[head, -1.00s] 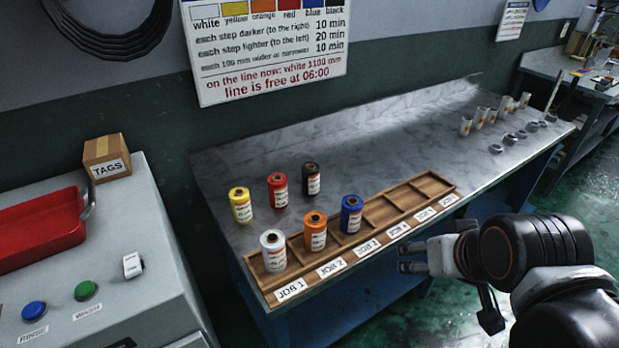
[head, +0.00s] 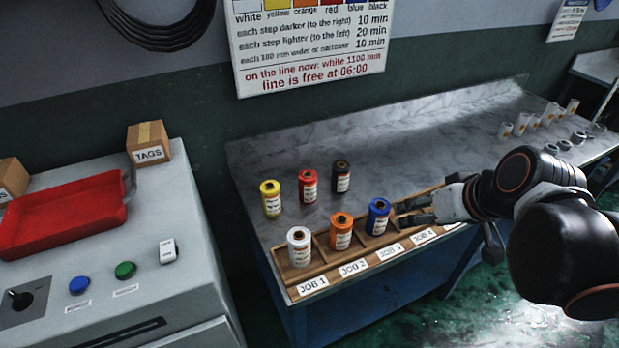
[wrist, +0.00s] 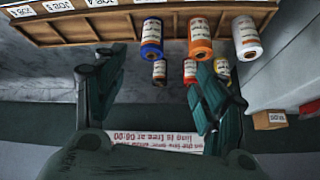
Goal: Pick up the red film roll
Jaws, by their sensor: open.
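The red film roll (head: 308,187) stands upright on the bench between the yellow roll (head: 271,198) and the black roll (head: 341,177). In the wrist view, the red roll (wrist: 190,71) is partly covered by a finger of my gripper. A white roll (head: 299,247), an orange roll (head: 341,232) and a blue roll (head: 377,217) stand in the wooden rack (head: 291,273), in front of the row. My gripper (head: 400,213) is open and empty, over the rack just right of the blue roll. It also shows in the wrist view (wrist: 154,85).
The marble-topped bench (head: 440,136) is bare behind the rack's right part. Small pale cylinders (head: 521,124) stand at its far right. A grey cabinet with a red tray (head: 65,215) and a TAGS box (head: 149,143) is at the left.

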